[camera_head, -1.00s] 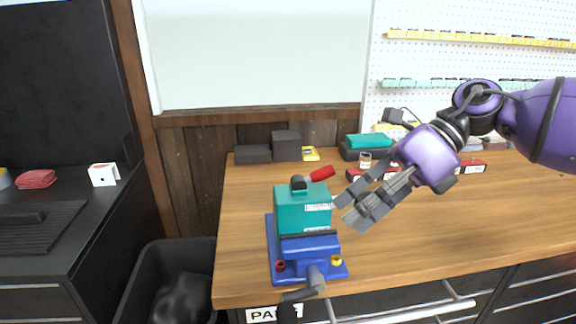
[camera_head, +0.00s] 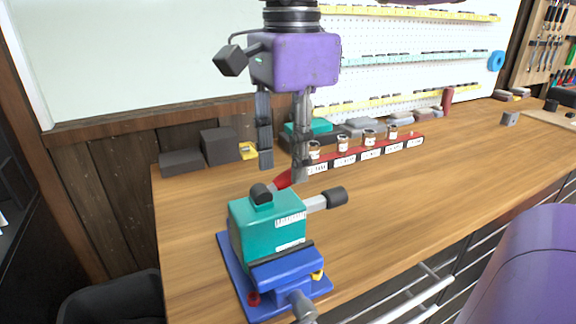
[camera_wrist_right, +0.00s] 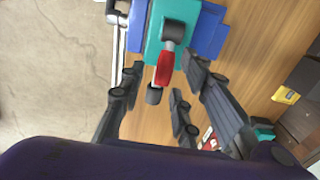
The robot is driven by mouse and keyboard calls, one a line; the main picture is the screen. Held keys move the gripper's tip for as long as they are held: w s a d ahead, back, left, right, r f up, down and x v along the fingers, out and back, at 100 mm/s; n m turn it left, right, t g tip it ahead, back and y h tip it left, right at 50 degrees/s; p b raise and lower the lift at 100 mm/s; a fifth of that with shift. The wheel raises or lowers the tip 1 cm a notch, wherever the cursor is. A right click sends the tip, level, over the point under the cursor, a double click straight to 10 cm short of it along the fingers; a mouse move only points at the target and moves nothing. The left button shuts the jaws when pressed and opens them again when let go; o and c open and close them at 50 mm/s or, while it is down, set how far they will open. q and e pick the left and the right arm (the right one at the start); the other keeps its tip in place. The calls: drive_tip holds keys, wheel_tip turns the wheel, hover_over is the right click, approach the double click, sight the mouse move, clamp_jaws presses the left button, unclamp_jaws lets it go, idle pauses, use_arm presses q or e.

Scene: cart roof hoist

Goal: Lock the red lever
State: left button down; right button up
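The red lever (camera_head: 282,182) sits on a black pivot on top of a teal box (camera_head: 250,229), pointing toward the back, partly behind a finger. The box is held in a blue vise (camera_head: 286,268) near the table's front left. My right gripper (camera_head: 282,170) hangs down from above, open, its fingertips near the lever's red handle. In the right wrist view the red lever (camera_wrist_right: 164,67) shows between the spread fingers (camera_wrist_right: 160,82), with clear gaps on both sides. A grey arm with a black knob (camera_head: 335,197) sticks out of the box's right side. My left gripper is not in view.
Behind the box are dark blocks (camera_head: 217,146), a yellow item (camera_head: 248,151) and a red rack (camera_head: 366,155) with small jars. A black bin (camera_head: 112,301) stands left of the table.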

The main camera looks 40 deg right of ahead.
sight(281, 184)
drive_tip(key=shift+w+f, duration=0.15)
drive_tip(key=shift+f, duration=1)
clamp_jaws()
drive_tip(key=shift+d+f+y+p, duration=0.1)
drive_tip(key=shift+y+p, duration=0.4)
drive_tip(key=shift+y, duration=0.1)
drive_tip(key=shift+d+f+y+p, duration=0.15)
drive_tip(key=shift+y+p, duration=0.25)
drive_tip(key=shift+p, duration=0.3)
drive_tip(key=shift+f+p, duration=0.2)
drive_tip(key=shift+p, duration=0.1)
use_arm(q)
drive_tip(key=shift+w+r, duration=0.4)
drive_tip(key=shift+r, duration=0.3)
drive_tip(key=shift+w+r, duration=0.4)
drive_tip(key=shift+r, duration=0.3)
use_arm(e)
drive_tip(key=shift+f, duration=0.15)
